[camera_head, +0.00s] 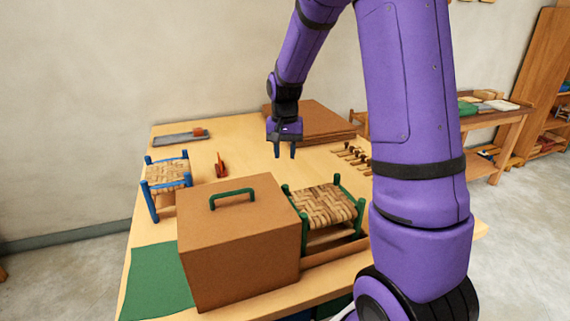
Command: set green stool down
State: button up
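The green stool (324,204), with green legs and a woven brown seat, stands upright just right of a large brown box. The box hides part of its left side, and its feet are partly hidden behind a low brown ledge. My gripper (285,152) hangs fingers down above the back half of the table, beyond the stool and up and left of it in the picture. The two fingers are apart with nothing between them. My gripper is clear of the stool.
The brown box (240,252) with a green handle (232,198) fills the front. A blue stool (166,175), red tool (221,166), grey tray (180,139), brown boards (312,124) and several small tools (352,155) lie around. A green mat (156,280) covers the front left. The table middle is fairly clear.

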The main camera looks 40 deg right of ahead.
jog(key=s+a+r+n+t, duration=0.25)
jog(key=s+a+r, duration=0.45)
jog(key=s+r, duration=0.45)
jog(key=s+a+r+n+t, duration=0.1)
jog(key=s+a+r+n, duration=0.1)
jog(key=s, duration=0.5)
jog(key=s+a+r+n+t, duration=0.2)
jog(key=s+a+r+n, duration=0.1)
jog(key=s, duration=0.5)
jog(key=shift+a+r, duration=0.4)
jog(key=shift+a, duration=0.1)
jog(key=shift+o, duration=0.6)
